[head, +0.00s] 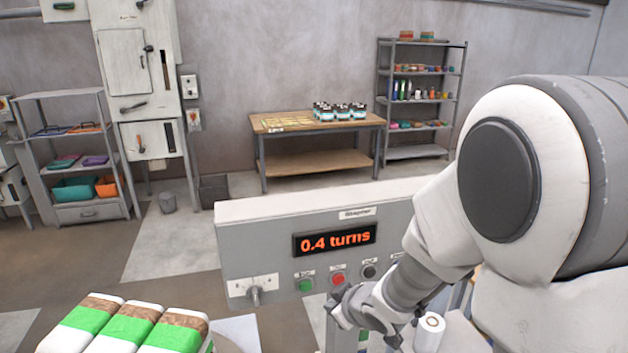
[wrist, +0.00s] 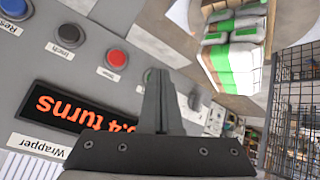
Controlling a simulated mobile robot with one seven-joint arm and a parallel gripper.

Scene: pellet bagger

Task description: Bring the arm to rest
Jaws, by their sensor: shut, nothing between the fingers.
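My gripper (head: 340,298) is in front of the grey control panel (head: 262,240), just below its row of buttons. My arm reaches in from the right side of the head view and is bent. The panel's display (head: 334,240) reads 0.4 turns. The fingers look apart from the buttons.
Green-and-white bags (head: 130,325) are stacked at the lower left; they show at the wrist view's top (wrist: 232,60). A lever switch (head: 254,292) juts from the panel. A white roll (head: 430,328) stands near my arm. A wooden table (head: 290,125) and shelves (head: 415,100) stand behind.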

